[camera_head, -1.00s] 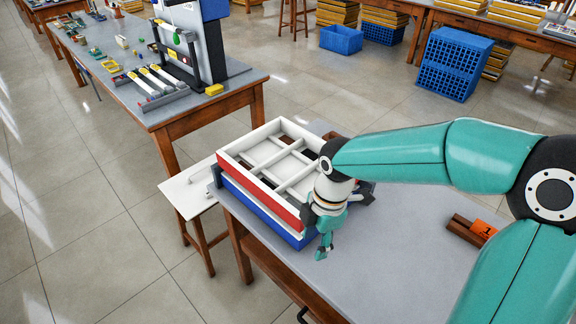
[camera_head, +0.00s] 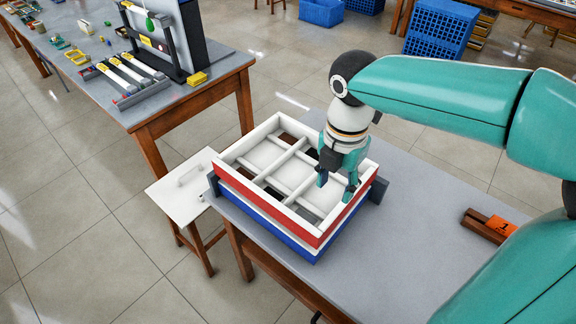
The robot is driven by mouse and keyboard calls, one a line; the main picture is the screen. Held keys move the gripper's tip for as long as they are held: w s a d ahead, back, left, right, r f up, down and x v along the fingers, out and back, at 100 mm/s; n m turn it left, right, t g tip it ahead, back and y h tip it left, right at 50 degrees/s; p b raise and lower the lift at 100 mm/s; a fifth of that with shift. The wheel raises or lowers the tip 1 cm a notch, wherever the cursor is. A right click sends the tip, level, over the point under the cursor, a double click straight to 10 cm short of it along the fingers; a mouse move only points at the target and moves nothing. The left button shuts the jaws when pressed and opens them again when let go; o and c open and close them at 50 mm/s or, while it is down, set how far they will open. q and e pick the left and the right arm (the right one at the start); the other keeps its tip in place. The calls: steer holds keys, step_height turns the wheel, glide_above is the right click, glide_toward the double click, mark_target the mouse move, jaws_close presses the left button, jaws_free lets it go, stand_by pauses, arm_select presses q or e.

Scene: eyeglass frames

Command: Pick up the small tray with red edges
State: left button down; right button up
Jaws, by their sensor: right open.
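The white compartment tray with red edges (camera_head: 266,207) lies on top of a blue-edged tray (camera_head: 262,231) at the near left of the grey table. Its inside is split by white dividers into several compartments. My right gripper (camera_head: 336,190) points down over the tray's right part, with its fingers apart and nothing between them. It hides part of the tray's right side. I cannot tell whether the fingertips touch the tray. My left gripper does not show.
Dark grey blocks stand at the left and right ends of the tray stack, the right one (camera_head: 378,190) close to the gripper. A brown block with an orange label (camera_head: 490,226) lies farther right on the table. A white stool (camera_head: 180,187) stands at the left.

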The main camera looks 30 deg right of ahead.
mark_target(325, 223)
step_height(325, 223, down, 10)
steer(key=shift+s+f+b, duration=0.1)
steer(key=shift+f+b, duration=0.1)
steer(key=shift+b, duration=0.1)
steer(key=shift+a+f, duration=0.15)
steer(key=shift+f, duration=1.35)
steer(key=shift+a+f, duration=0.1)
steer(key=shift+f, duration=1.35)
jaws_close()
steer(key=shift+w, duration=0.2)
